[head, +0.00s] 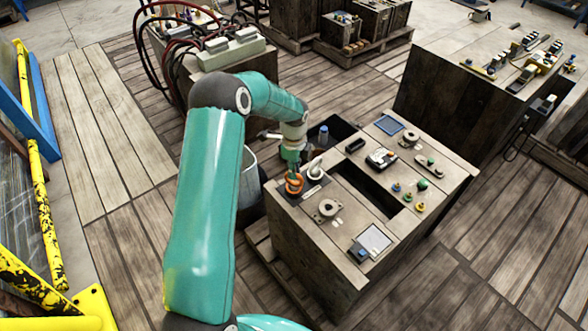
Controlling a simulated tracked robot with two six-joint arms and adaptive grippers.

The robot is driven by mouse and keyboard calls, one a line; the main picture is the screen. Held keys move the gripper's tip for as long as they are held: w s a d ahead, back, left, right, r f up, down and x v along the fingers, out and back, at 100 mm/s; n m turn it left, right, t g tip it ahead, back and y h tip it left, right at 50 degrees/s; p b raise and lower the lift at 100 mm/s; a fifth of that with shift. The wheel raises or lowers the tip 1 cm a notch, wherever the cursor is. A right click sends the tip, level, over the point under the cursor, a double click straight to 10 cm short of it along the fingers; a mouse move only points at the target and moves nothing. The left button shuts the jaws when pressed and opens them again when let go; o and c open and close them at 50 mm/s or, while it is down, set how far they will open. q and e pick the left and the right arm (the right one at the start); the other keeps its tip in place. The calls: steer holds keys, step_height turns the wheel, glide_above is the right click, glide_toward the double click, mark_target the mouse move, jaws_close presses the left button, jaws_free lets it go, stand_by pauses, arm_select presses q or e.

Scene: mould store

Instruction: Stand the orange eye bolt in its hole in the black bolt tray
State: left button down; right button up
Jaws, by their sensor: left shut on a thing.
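The orange eye bolt (294,185) shows as an orange ring at the left corner of the wooden crate top. My left gripper (292,168) comes down over it from above and is shut on it. The gripper's fingers are small and partly hidden by my wrist. My right gripper is not in view.
A pale hook-like part (315,169) stands close to the gripper's right. A round metal flange (327,208), a grey-screened device (375,238) and several small coloured knobs (420,206) share the crate top (345,227). A dark opening (363,186) cuts its middle.

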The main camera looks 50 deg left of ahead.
arm_select(q)
steer(key=c, duration=1)
jaws_free()
steer(key=shift+c, duration=0.2)
